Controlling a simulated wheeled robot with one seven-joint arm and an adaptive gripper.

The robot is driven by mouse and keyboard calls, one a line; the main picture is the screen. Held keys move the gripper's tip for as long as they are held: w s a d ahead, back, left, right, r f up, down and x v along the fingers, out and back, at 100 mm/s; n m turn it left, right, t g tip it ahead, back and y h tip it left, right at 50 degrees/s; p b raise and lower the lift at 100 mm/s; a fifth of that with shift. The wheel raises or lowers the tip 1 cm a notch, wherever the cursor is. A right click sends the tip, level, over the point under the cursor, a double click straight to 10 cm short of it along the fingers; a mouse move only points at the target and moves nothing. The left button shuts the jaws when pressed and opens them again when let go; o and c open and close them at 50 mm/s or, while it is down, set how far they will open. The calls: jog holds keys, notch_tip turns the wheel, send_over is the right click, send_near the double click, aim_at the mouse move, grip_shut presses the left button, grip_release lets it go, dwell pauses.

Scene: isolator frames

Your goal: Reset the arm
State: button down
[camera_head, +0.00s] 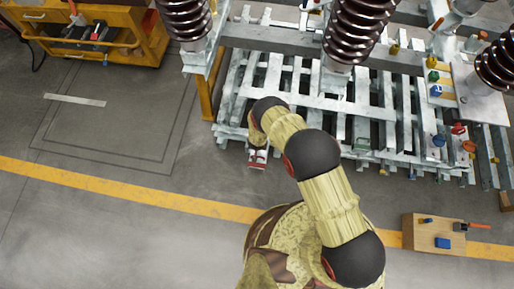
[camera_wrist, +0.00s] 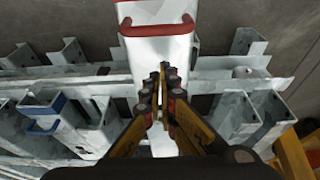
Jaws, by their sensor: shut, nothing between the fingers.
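My arm (camera_head: 327,200) reaches from my base toward the near edge of the metal frame and bends down at its wrist. In the wrist view my gripper (camera_wrist: 163,72) is shut, its fingertips together with nothing between them. It points down over a white metal beam (camera_wrist: 155,58) that carries a red handle (camera_wrist: 157,26) at its end. The wrist view does not show how high the fingertips are above the beam. In the head view the fingers are hidden or too small to make out; the red-handled end (camera_head: 258,158) shows just below the wrist.
The slatted metal frame (camera_head: 300,101) with brown ribbed insulators (camera_head: 358,28) stands ahead. A blue handle (camera_wrist: 45,126) shows left of my gripper in the wrist view. A yellow cart (camera_head: 95,35) is at top left, a wooden box (camera_head: 432,235) at lower right. The left floor is clear.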

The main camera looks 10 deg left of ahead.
jog(key=p+v, duration=0.2)
jog(key=v, duration=0.7)
jog(key=shift+a+r, duration=0.1)
